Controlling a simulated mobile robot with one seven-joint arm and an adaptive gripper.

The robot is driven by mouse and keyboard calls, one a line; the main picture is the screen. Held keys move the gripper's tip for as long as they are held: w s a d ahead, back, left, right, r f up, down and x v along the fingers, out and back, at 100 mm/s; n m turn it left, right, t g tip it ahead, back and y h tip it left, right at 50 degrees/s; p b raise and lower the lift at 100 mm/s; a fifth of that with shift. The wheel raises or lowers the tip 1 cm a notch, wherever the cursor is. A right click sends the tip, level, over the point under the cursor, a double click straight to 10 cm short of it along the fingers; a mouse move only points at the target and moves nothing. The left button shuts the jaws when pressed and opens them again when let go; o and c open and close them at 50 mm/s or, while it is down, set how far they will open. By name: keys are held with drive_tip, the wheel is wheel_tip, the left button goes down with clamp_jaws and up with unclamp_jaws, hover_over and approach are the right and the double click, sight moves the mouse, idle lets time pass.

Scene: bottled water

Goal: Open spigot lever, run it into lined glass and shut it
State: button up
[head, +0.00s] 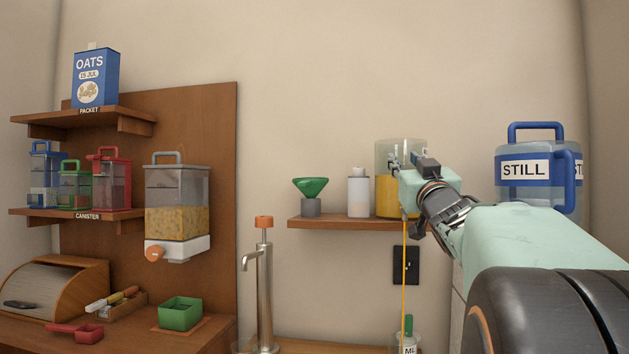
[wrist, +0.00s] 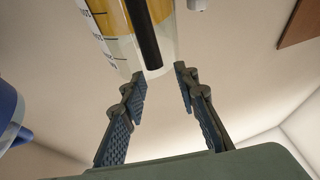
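A clear cylindrical dispenser (head: 385,197) with yellow liquid in its lower part stands on the small wall shelf. It also shows in the wrist view (wrist: 119,20), with scale marks and a dark bar. A thin yellow stream (head: 404,285) falls from below it to a clear glass (head: 408,343) at the bottom edge. The glass has a partly cut-off label; its fill level and line are hidden. My gripper (head: 396,160) is in front of the dispenser. In the wrist view its fingers (wrist: 160,85) are apart with nothing between them.
A white bottle (head: 358,194) and a green funnel (head: 310,187) stand left of the dispenser on the shelf (head: 340,223). A blue-handled STILL jug (head: 524,187) is at right, behind my arm. A steel tap (head: 265,290) rises at lower middle. A grain dispenser (head: 178,210) hangs at left.

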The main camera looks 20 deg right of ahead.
drive_tip(key=shift+r, duration=2.7)
